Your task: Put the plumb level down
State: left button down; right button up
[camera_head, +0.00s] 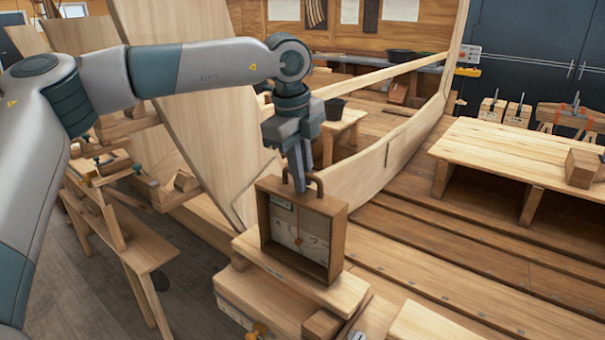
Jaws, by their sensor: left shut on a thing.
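The plumb level (339,235) is an open-fronted wooden box with a pale dial face, a red pointer and a brown handle on top. It stands upright at the middle of the view, on or just above a pale wooden block (350,290); I cannot tell whether its base touches. My left gripper (300,185) points down from above and is shut on the plumb level's handle. The fingertips partly hide the handle. My right gripper is not in view.
Planked hull sides (205,130) rise behind and left of my gripper. A low wooden bench (520,155) is at right, with a wooden block (583,168) on it. Dark floor slats (440,240) lie clear between. A narrow bench (140,250) stands at left.

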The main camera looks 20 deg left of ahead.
pick_arm(q)
jog(key=shift+f, duration=0.15)
jog(key=c, duration=1.8)
grip_release()
jog(key=shift+r, duration=0.5)
jog(key=shift+s+a+r+b, duration=0.15)
jog(key=shift+s+r+b, duration=0.35)
jog(key=shift+r, duration=1.35)
jog(key=shift+s+a+r+b, duration=0.2)
jog(key=shift+r+b, duration=0.55)
jog(key=shift+r, duration=1.15)
jog(key=shift+s+a+r+b, duration=0.1)
jog(key=shift+s+r+b, duration=0.45)
jog(key=shift+r, duration=1.3)
jog(key=shift+w, duration=0.15)
